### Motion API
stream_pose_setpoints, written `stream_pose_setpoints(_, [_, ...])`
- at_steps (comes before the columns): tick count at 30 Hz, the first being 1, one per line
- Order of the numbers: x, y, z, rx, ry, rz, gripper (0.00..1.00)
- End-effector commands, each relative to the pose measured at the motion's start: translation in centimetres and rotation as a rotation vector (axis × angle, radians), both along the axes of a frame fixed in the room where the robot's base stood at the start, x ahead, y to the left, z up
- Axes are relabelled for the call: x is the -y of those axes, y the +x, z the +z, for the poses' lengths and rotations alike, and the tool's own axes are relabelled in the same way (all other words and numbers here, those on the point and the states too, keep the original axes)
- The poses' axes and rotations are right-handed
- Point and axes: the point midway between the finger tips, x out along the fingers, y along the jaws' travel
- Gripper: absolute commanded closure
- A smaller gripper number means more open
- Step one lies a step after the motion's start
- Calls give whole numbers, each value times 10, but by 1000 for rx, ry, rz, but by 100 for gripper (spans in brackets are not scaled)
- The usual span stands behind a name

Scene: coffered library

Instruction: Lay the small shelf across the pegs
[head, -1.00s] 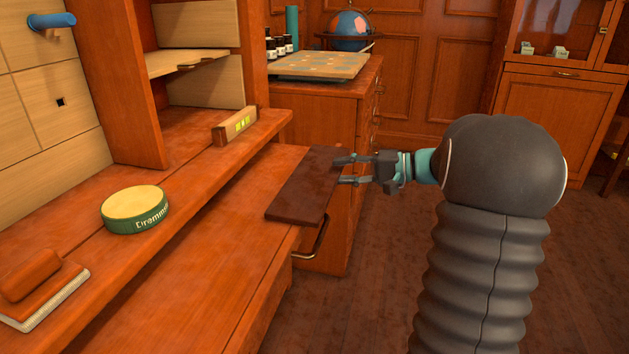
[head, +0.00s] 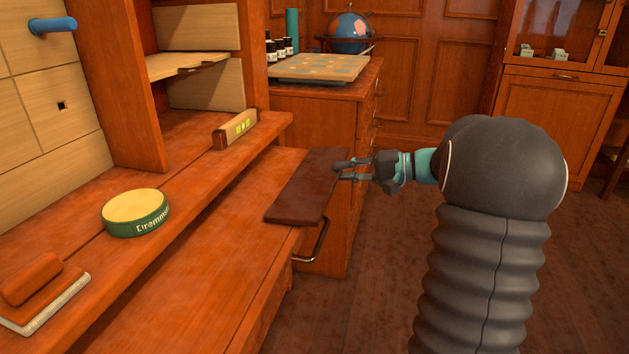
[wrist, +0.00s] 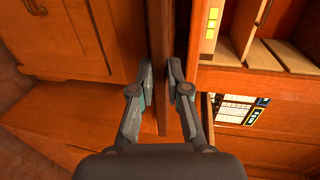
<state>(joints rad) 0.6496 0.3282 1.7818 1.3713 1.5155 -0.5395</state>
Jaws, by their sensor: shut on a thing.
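The small shelf, a dark brown board (head: 307,187), lies at the right end of the pulled-out desk surface in the head view. In the wrist view the board (wrist: 159,60) shows nearly edge-on between my fingers. My gripper (head: 341,170) is shut on the board's right edge; its fingers also show in the wrist view (wrist: 160,75). One blue peg (head: 52,24) sticks out of the pale panel wall at the upper left. A small dark square hole (head: 62,105) shows lower in that wall. No other peg is visible.
An upright post (head: 125,80) stands beside the pale wall. A cabinet with a patterned board (head: 318,67) stands behind.

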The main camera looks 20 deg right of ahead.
Motion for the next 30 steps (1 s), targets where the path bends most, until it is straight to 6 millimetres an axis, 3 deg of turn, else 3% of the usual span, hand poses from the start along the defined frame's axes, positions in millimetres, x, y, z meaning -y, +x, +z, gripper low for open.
stream_pose_setpoints(10, [4, -2, 4, -1, 0, -1, 100])
stream_pose_setpoints(30, [41, -27, 4, -2, -1, -2, 100])
